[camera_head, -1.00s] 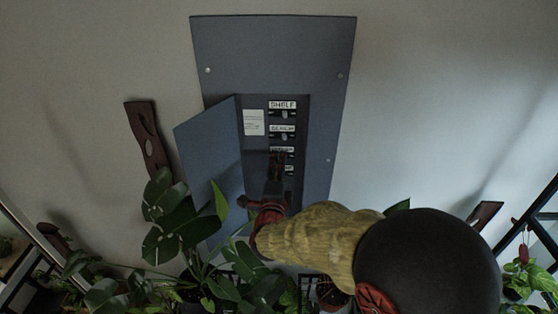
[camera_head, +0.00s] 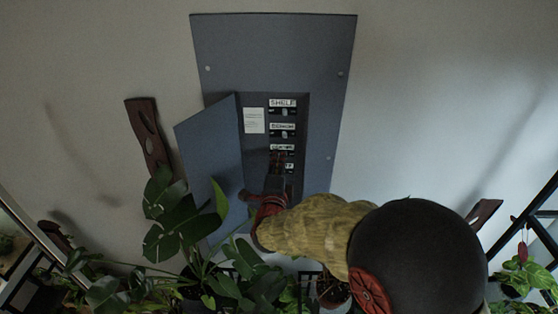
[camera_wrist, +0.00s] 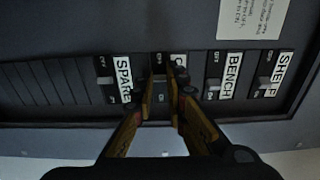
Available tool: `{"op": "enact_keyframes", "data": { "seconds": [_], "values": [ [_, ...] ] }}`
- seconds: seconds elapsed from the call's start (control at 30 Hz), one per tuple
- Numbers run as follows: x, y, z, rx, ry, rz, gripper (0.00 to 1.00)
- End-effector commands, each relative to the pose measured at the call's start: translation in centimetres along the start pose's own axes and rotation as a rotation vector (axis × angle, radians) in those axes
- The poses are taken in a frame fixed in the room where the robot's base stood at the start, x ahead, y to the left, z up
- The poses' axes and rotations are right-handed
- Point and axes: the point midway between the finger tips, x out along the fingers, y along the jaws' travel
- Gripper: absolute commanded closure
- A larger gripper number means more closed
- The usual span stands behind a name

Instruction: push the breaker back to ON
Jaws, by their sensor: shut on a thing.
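The grey breaker panel (camera_head: 325,60) is on the wall, its small door (camera_head: 205,150) swung open to the left. A column of breakers runs down its recess, labelled SHELF (camera_head: 283,103), BENCH (camera_head: 282,127) and others below. In the wrist view, my gripper (camera_wrist: 162,72) is at the breaker between SPARE (camera_wrist: 123,78) and BENCH (camera_wrist: 230,75). Its fingers are closed on that breaker's handle (camera_wrist: 160,88). They hide most of its label, where only a "C" shows. An ON mark shows below the handle; I cannot tell its exact position. In the head view, my gripper (camera_head: 277,160) covers the breaker.
A broad-leaved plant (camera_head: 175,220) stands below and left of the panel, close to my arm. A dark wooden piece (camera_head: 148,135) hangs on the wall left of the door. A white paper card (camera_head: 254,121) is inside the panel.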

Motion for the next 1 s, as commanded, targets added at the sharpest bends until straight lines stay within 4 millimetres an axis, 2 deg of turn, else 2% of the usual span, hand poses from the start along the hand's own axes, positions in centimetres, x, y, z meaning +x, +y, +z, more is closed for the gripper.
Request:
{"op": "enact_keyframes", "data": {
  "seconds": [0.43,1.0],
  "values": [
    [0.09,0.26,-0.13,0.004,-0.016,-0.001,1.00],
    [0.15,0.22,-0.55,0.009,-0.173,-0.008,1.00]
  ]
}}
